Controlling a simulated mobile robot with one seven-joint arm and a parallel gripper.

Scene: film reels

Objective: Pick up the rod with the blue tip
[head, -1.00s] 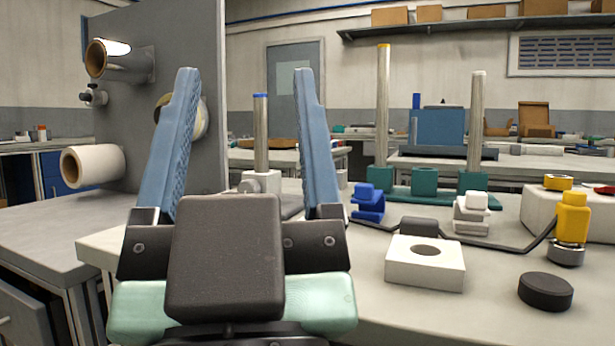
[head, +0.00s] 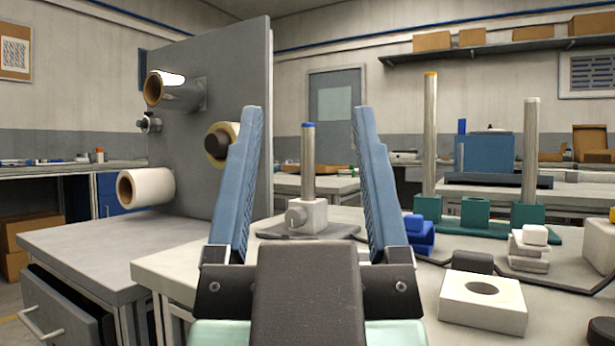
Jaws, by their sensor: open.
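The rod with the blue tip (head: 308,165) stands upright in a small white holder (head: 312,214) on a dark base plate on the table. My gripper (head: 308,115) is open and empty, its two blue fingers spread. The rod appears to be beyond the gripper. Its lower end is hidden in the holder.
A yellow-tipped rod (head: 430,135) and a white-tipped rod (head: 530,150) stand in a green block (head: 475,212) at right. A blue clamp (head: 419,232) and a white block with a hole (head: 482,301) are nearer. A grey panel with rolls (head: 245,60) stands at left.

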